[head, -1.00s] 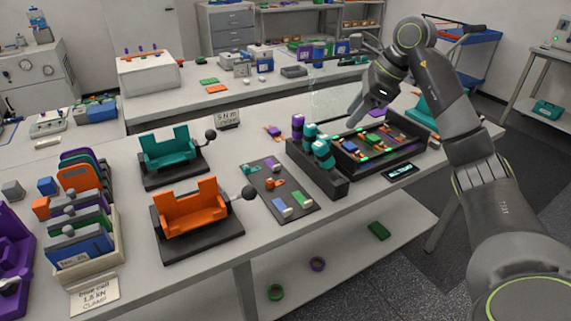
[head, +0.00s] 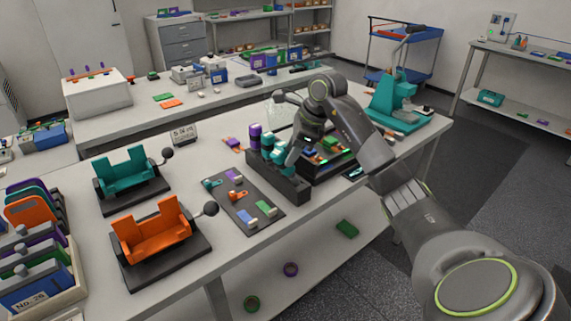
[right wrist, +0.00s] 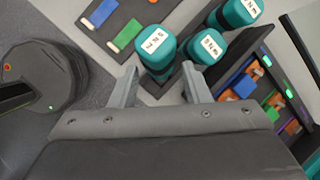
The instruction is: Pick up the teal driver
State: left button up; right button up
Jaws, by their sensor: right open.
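Teal drivers (head: 267,153) stand upright in a black rack (head: 292,188) on the bench, beside a purple one (head: 255,134). In the right wrist view the nearest teal driver (right wrist: 156,50) has a white label on its top. A second teal driver (right wrist: 206,46) stands close to its right, and a third (right wrist: 241,11) is farther up. My right gripper (right wrist: 160,82) is open and empty, its fingertips just short of the nearest driver, one to each side of it. In the head view my right gripper (head: 292,160) is over the rack and partly hides the drivers. My left gripper is not in view.
A dark tray with coloured parts (head: 328,157) is right of the rack. A grey mat with small blocks (head: 240,204) lies left of it. Teal (head: 130,178) and orange (head: 160,240) clamps stand farther left. A teal press (head: 392,98) is at the bench's right end.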

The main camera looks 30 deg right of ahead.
aim_at(288, 170)
jog(key=p+x, duration=0.1)
jog(key=x, duration=0.2)
jog(key=shift+a+f, duration=0.15)
jog(key=shift+f, duration=0.25)
jog(key=shift+w+f+p, duration=0.2)
jog(key=shift+f+p, duration=0.1)
jog(key=shift+f, duration=0.15)
grip_shut()
